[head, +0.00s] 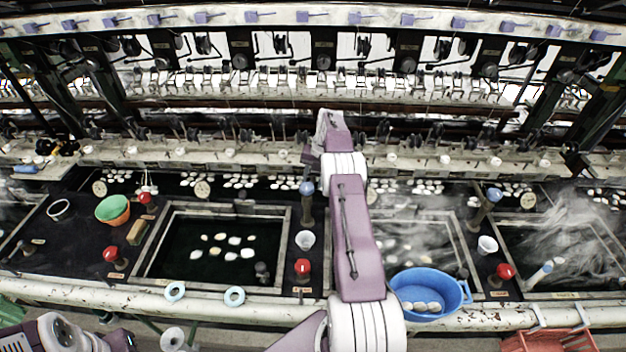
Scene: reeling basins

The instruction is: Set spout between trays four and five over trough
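Several dark rectangular basins with pale rims run along the bench. The one left of centre (290,240) holds several white cocoons, and the one to its right (462,235) is steaming. A dark upright fitting with a blue top (308,208) stands between them; a similar one (478,213) leans further right. I cannot tell which is the named spout, and tray numbers are unreadable. My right arm reaches up the middle; its gripper (322,140) is at the far shelf, small and partly hidden by its wrist, its opening unclear. My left arm shows only at bottom left; its gripper is out of view.
A blue bowl (455,296) sits on the front rail, right of my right arm. Red-knobbed valves (303,266), a white cup (305,240), green and orange bowls (113,209) stand around the basins. Steam blurs the right side. Reeling machinery fills the back.

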